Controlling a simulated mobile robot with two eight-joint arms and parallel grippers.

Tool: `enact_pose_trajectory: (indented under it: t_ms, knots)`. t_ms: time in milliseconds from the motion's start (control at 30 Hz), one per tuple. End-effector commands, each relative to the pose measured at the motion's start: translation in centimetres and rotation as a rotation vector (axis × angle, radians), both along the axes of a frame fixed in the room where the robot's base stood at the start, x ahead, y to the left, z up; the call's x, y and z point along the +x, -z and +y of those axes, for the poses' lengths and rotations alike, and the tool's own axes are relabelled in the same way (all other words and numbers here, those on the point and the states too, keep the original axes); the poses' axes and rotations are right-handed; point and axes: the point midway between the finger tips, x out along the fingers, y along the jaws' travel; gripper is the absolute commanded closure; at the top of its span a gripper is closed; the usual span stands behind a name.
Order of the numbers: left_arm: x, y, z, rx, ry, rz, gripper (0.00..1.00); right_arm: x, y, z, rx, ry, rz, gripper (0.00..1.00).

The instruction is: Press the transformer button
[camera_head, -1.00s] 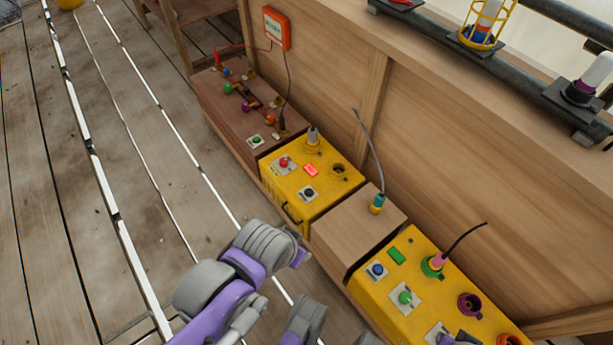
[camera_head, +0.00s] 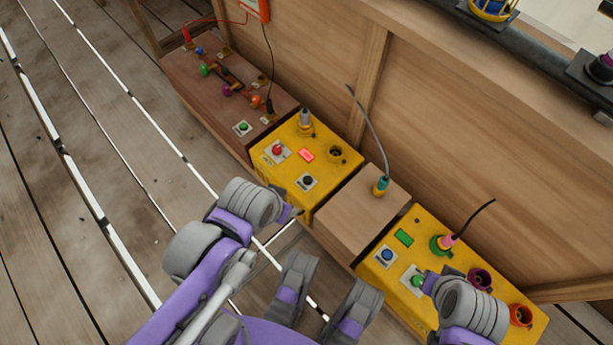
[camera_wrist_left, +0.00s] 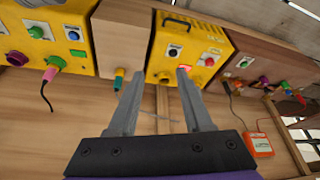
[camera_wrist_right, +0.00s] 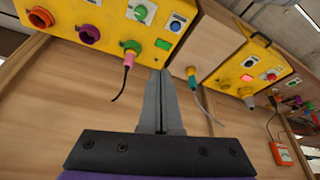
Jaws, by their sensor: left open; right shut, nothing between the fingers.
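A smaller yellow box (camera_head: 325,198) carries a black button (camera_head: 308,181), a red toggle (camera_head: 277,149), a lit red rectangle (camera_head: 306,154), a grey plug and an empty yellow socket. A larger yellow box (camera_head: 372,273) carries a blue button (camera_head: 387,255), a green toggle (camera_head: 417,281) and a green rectangle (camera_head: 404,237). No label shows which is the transformer. My left gripper (camera_head: 294,212) is open and empty, beside the smaller box; its fingers show in the left wrist view (camera_wrist_left: 160,82). My right gripper (camera_wrist_right: 160,78) is shut and empty, near the larger box's green toggle.
A wooden block (camera_head: 355,215) with a teal plug and upright cable stands between the boxes. A brown board (camera_head: 205,80) with a green button (camera_head: 242,127) and coloured knobs lies at the left. A wooden wall (camera_head: 450,140) rises behind. The plank floor (camera_head: 70,150) at left is clear.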

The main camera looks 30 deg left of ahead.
Motion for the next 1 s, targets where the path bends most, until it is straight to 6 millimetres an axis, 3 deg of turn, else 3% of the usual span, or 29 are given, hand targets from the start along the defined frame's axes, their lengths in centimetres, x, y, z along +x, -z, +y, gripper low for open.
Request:
enact_pose_trajectory:
  t_ms: [67, 167, 267, 367, 667, 800, 1000]
  knots:
    - [0.0, 0.0, 0.0, 0.000, 0.000, 0.000, 0.46, 0.0, 0.0, 0.0, 0.000, 0.000, 0.000, 1.00]
    - [0.0, 0.0, 0.0, 0.000, 0.000, 0.000, 0.29, 0.3, -0.1, 0.2, 0.007, 0.007, -0.002, 1.00]
    - [-0.1, -0.2, 0.0, 0.000, 0.000, 0.001, 0.29, 1.6, -0.4, 0.8, 0.036, 0.035, -0.008, 1.00]
    - [-0.1, -0.6, 0.0, 0.000, 0.000, 0.002, 0.29, 4.1, -0.9, 2.2, 0.096, 0.095, -0.018, 1.00]
    - [-0.5, -2.5, 0.0, 0.000, 0.000, 0.001, 0.29, 14.1, -0.5, 9.6, 0.367, 0.364, -0.026, 1.00]
    - [-0.7, -3.6, 0.0, 0.000, 0.000, -0.001, 0.29, 18.0, 1.0, 13.9, 0.499, 0.494, -0.007, 1.00]
    - [-0.9, -5.3, 0.0, 0.000, 0.000, -0.006, 0.29, 22.1, 4.4, 20.8, 0.685, 0.678, 0.048, 1.00]
